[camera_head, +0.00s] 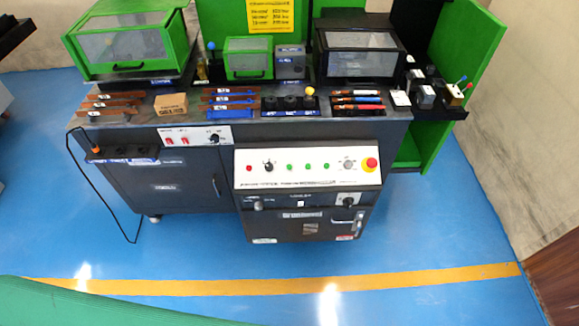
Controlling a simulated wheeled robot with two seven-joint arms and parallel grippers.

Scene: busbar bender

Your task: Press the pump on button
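The busbar bender's white control panel (308,168) is on the front of the dark cabinet, right of the middle. The labels are too small to read, so I cannot tell which button is the pump on button. Neither of my grippers is in view.
A smaller white panel (195,136) with red switches is at the left. A cable (96,195) hangs at the left. The blue floor (190,250) in front is clear.

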